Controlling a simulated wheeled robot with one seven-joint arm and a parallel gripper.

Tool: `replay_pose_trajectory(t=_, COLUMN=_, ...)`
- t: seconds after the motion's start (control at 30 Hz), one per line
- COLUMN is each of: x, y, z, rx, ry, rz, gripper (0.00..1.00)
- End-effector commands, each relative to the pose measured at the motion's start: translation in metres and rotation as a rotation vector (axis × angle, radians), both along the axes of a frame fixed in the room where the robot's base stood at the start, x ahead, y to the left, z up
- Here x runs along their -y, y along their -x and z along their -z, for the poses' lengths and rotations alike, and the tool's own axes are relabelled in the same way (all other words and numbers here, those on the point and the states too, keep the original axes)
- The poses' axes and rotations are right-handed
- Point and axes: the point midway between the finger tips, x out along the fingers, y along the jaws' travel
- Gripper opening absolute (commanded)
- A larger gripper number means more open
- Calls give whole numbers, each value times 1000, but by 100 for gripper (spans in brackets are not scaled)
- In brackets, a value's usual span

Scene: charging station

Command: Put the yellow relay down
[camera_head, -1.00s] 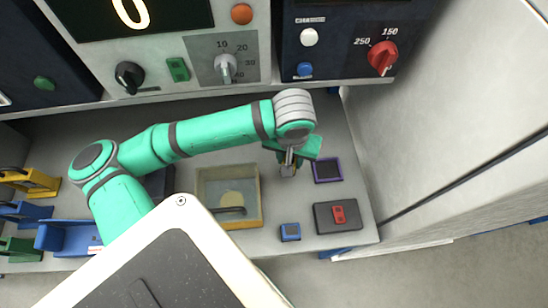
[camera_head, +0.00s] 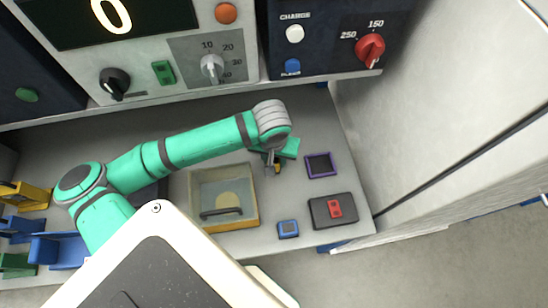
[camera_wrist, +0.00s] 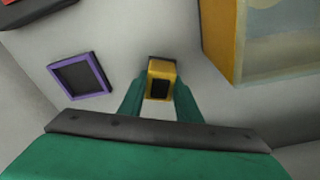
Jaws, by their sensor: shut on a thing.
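The yellow relay (camera_wrist: 161,70) is a small yellow block with a dark face, held between the two green fingers of my gripper (camera_wrist: 158,88) in the wrist view. In the head view my gripper (camera_head: 271,166) points down over the grey bench, with a bit of the relay (camera_head: 277,169) showing at its tip. It is between the yellow-walled tray and the purple-framed square pad (camera_head: 320,165). The pad also shows at the left in the wrist view (camera_wrist: 80,76). I cannot tell whether the relay touches the bench.
The yellow-walled tray (camera_head: 256,205) stands left of my gripper, with a dark handle-like bar inside. A small blue block (camera_head: 288,228) and a dark pad (camera_head: 320,213) with a red block (camera_head: 335,208) are nearer. A control panel (camera_head: 200,45) rises behind. Bare bench surrounds the relay.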

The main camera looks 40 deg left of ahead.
Motion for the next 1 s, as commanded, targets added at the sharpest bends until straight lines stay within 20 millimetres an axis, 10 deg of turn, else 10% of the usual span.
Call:
replay_pose_trajectory(t=0.07, x=1, y=0, z=2, rx=-1, ry=1, rz=2, gripper=7)
replay_pose_trajectory(t=0.1, x=1, y=-1, z=2, rx=0, ry=1, rz=3, gripper=38)
replay_pose_trajectory(t=0.17, x=2, y=-1, z=2, rx=0, ry=0, rz=4, gripper=49)
replay_pose_trajectory(t=0.57, x=1, y=-1, z=-4, rx=1, ry=0, rz=3, gripper=49)
replay_pose_trajectory(t=1.0, x=5, y=8, z=-83, rx=2, ry=-2, rz=4, gripper=49)
